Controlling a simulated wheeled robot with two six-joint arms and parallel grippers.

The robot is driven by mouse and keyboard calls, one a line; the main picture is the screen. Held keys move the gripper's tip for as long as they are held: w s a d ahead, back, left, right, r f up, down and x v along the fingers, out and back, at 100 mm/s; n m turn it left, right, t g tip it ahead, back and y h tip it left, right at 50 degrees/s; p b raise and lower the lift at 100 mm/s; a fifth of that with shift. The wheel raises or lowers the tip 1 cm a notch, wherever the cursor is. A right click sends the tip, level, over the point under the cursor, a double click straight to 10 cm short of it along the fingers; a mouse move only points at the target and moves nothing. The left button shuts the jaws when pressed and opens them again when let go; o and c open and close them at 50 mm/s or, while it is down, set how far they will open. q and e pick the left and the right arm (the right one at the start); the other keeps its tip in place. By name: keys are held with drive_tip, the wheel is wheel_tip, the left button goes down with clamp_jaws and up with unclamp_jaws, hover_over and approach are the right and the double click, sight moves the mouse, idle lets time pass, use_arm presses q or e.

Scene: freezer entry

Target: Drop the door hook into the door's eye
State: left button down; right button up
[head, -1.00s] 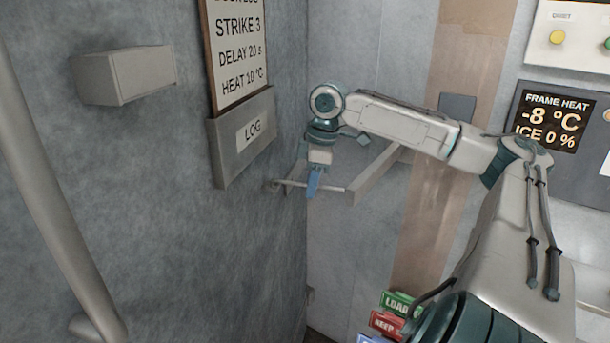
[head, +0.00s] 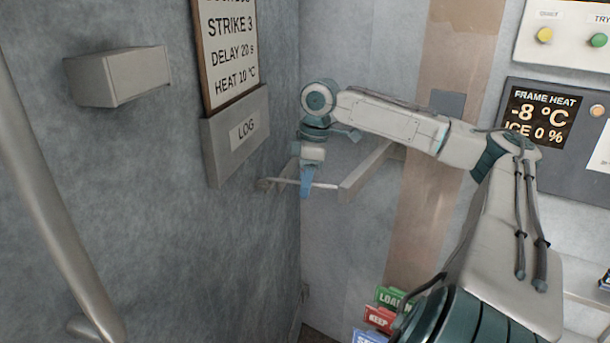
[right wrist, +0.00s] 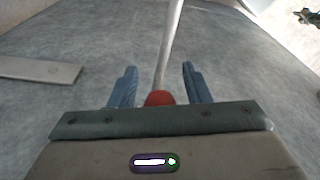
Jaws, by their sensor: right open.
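The door hook (head: 325,186) is a thin pale rod. It runs from a grey bracket on the right toward the door on the left, roughly level in the head view. In the right wrist view the rod (right wrist: 170,45) comes down from the top to a red knob (right wrist: 160,98). My right gripper (head: 306,186) is at the rod, pointing down. Its blue fingers (right wrist: 157,86) are open, one each side of the rod and apart from it. A small fitting (head: 264,184) sits on the door by the rod's left end; whether it is the eye I cannot tell. My left gripper is out of view.
The grey door wall (head: 150,220) carries a LOG box (head: 235,135), a block (head: 120,77) and a long handle bar (head: 50,200). The bracket arm (head: 368,168) juts out right of the gripper. Coloured signs (head: 385,315) stand below. A flat plate (right wrist: 40,70) lies left in the wrist view.

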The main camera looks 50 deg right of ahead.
drive_tip(key=r+p, duration=0.1)
drive_tip(key=r, duration=0.2)
drive_tip(key=r+p, duration=0.1)
drive_tip(key=r, duration=0.2)
drive_tip(key=s+d+r+p, duration=0.1)
drive_tip(key=r, duration=0.2)
drive_tip(key=shift+s+r, duration=0.1)
drive_tip(key=shift+d+r, duration=0.1)
drive_tip(key=shift+r, duration=0.5)
